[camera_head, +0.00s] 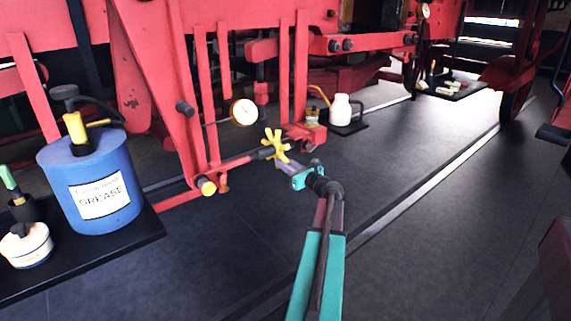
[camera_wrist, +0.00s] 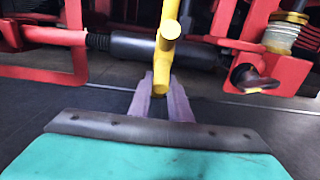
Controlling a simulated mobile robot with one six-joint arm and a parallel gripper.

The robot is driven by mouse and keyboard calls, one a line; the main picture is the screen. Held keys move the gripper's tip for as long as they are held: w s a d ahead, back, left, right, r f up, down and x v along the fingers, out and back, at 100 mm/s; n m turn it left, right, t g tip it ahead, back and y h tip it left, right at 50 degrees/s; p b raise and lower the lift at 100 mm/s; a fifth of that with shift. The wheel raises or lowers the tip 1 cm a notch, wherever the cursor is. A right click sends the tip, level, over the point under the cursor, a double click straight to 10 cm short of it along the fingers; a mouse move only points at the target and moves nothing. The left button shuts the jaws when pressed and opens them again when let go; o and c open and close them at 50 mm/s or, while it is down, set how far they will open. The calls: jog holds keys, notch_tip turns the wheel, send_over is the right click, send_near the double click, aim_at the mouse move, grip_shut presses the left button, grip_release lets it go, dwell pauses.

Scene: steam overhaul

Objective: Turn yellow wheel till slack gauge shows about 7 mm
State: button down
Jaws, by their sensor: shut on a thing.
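The yellow wheel (camera_head: 275,146) is a small spoked handwheel on the red rod of the brake rigging, in the middle of the head view. My gripper (camera_head: 287,168) reaches it from the lower right. In the wrist view my gripper (camera_wrist: 160,88) is shut on one yellow spoke of the wheel (camera_wrist: 168,38), which stands between the two grey fingers. A round white-faced gauge (camera_head: 244,112) hangs above and left of the wheel. Its reading is too small to make out.
A blue grease drum (camera_head: 92,182) and a white tub (camera_head: 26,246) stand on a black mat at left. A white oil can (camera_head: 341,110) stands on a dark tray behind the wheel. Red bars frame the wheel. The dark floor (camera_head: 420,220) at right is clear.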

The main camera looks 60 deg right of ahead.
jog(key=shift+f, duration=0.2)
jog(key=shift+w+d+f+b, duration=0.1)
jog(key=shift+w+f+b, duration=0.25)
jog(key=shift+w+f, duration=0.25)
jog(key=shift+f, duration=0.15)
dwell(0.4)
jog(key=c, duration=1.6)
grip_release()
jog(key=shift+d, duration=0.1)
jog(key=shift+p+v, duration=0.3)
jog(key=shift+v, duration=2.75)
